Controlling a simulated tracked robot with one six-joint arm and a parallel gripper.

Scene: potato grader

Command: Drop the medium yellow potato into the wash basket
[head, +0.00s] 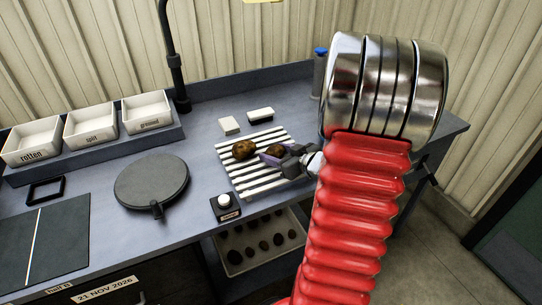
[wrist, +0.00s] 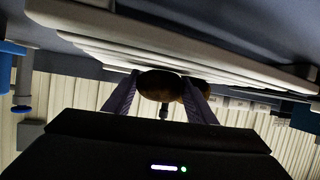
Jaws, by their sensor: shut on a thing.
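In the wrist view the fingers (wrist: 162,100) stand on both sides of this dark brown potato (wrist: 158,84). A second, yellowish-brown potato (head: 243,149) lies on the rack to the left, and partly shows behind the held one in the wrist view (wrist: 193,90). No thing is clearly recognisable as a wash basket.
White labelled bins (head: 90,127) stand at the back left. A round dark plate (head: 152,181) and a small knobbed box (head: 225,206) are left of the rack. Two small blocks (head: 229,125) lie behind it. Under the bench a tray (head: 234,268) holds several dark potatoes.

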